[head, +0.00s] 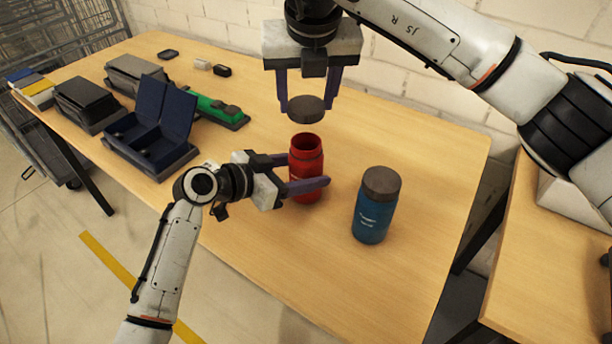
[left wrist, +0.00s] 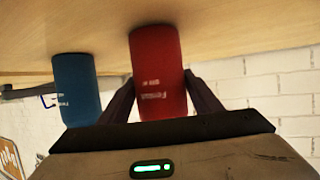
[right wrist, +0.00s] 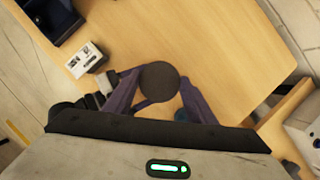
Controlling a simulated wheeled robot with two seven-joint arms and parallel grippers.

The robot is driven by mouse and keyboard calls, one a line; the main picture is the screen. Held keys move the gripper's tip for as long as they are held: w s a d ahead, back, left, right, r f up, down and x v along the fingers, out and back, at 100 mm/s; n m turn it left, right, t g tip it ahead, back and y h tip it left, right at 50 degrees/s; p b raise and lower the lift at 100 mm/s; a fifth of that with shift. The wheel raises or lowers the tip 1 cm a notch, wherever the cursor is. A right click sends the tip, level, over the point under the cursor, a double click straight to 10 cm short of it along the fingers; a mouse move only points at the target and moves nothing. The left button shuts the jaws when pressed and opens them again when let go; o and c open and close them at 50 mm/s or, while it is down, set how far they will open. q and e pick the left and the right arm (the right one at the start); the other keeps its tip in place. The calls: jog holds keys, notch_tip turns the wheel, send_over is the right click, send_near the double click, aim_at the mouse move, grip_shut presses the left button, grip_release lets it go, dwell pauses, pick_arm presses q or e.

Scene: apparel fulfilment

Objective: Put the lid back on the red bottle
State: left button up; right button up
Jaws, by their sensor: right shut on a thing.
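The red bottle (head: 307,158) stands upright on the table with its mouth open. My left gripper (head: 305,175) has one finger on each side of the bottle's body, and both meet its sides in the left wrist view, where the bottle (left wrist: 158,75) fills the gap. My right gripper (head: 308,103) points down and is shut on the dark round lid (head: 306,110). The lid is above the bottle's mouth, apart from it. In the right wrist view the lid (right wrist: 159,82) sits between the fingertips and hides the bottle's mouth.
A blue bottle (head: 375,210) with a dark lid stands right of the red one. An open dark blue case (head: 150,135), dark boxes (head: 88,103) and a green item (head: 215,108) lie at the left. The table's (head: 440,160) right part is clear.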

aim_at(307, 120)
pick_arm(q)
jog(key=c, duration=1)
pick_arm(e)
jog(key=shift+w+f, duration=0.1)
jog(key=shift+f, duration=2.35)
jog(key=shift+f, duration=0.9)
jog(key=shift+f, duration=0.55)
